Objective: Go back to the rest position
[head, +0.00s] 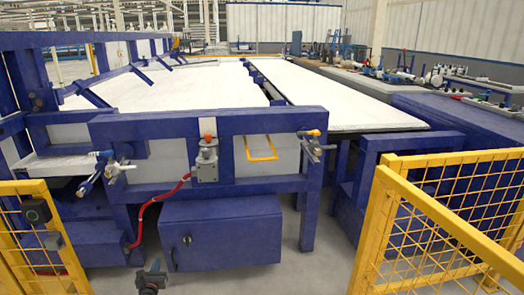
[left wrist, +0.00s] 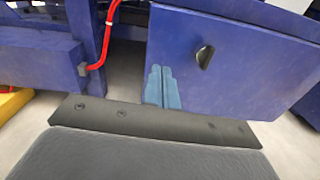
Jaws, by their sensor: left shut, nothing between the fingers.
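My left gripper (head: 152,276) shows small and dark at the bottom edge of the head view, in front of the blue cabinet. In the left wrist view its two blue-grey fingers (left wrist: 163,87) lie side by side, shut with nothing between them. They point toward the blue cabinet (left wrist: 235,60) with its dark latch and appear apart from it, though the gap is hard to judge. My right gripper is in neither view. No pipe can be made out near the gripper.
The blue machine frame (head: 205,125) with a large white bed (head: 180,85) stands ahead. A red hose (head: 150,205) hangs at its front. Yellow mesh fences stand at left (head: 45,240) and right (head: 440,220). Grey floor (head: 310,265) is clear between the cabinet and the right fence.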

